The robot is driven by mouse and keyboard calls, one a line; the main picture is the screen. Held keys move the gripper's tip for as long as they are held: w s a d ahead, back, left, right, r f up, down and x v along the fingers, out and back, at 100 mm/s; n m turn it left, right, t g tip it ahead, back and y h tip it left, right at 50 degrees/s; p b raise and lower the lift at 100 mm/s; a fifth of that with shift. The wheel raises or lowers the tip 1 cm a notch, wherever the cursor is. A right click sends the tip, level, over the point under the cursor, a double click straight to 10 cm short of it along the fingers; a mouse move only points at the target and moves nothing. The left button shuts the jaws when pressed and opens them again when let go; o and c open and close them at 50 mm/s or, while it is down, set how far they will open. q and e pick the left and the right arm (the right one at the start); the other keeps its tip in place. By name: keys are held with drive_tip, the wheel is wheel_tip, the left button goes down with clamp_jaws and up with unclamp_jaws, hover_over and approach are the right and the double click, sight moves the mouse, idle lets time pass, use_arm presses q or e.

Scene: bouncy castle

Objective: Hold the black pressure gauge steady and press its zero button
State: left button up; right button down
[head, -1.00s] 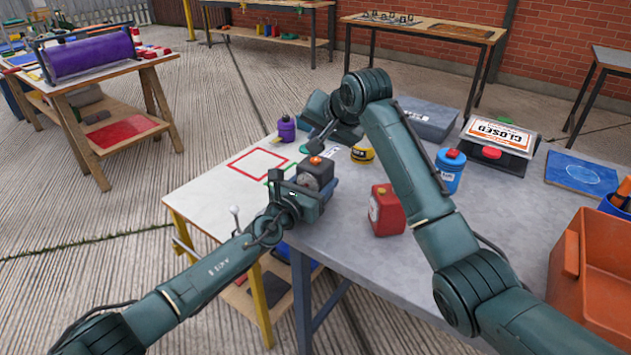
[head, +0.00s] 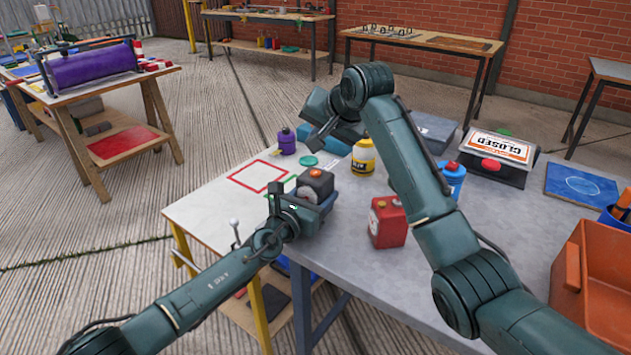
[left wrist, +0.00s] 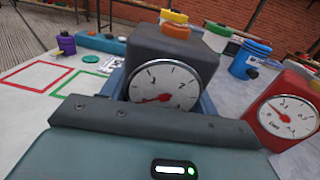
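The black pressure gauge (head: 313,190) stands upright in a blue holder (head: 329,203) near the table's left edge. An orange button (head: 316,172) is on its top. In the left wrist view the gauge (left wrist: 172,47) shows a white dial facing me, with a red needle at lower left. My left gripper (head: 287,204) is right in front of the gauge. Its dark pad (left wrist: 150,122) crosses below the dial; its finger gap and any contact are hidden. My right gripper (head: 326,118) hangs above the table behind the gauge, apart from the button; its finger gap is unclear.
A red gauge (head: 387,222) stands to the right of the black one. A yellow bottle (head: 363,157), blue can (head: 451,182) and purple bottle (head: 287,142) stand farther back. A red square outline (head: 257,177) lies left. An orange bin (head: 597,280) is at right.

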use_arm(q)
drive_tip(key=o, duration=0.5)
drive_tip(key=shift+o, duration=0.2)
drive_tip(key=shift+s+a, duration=0.1)
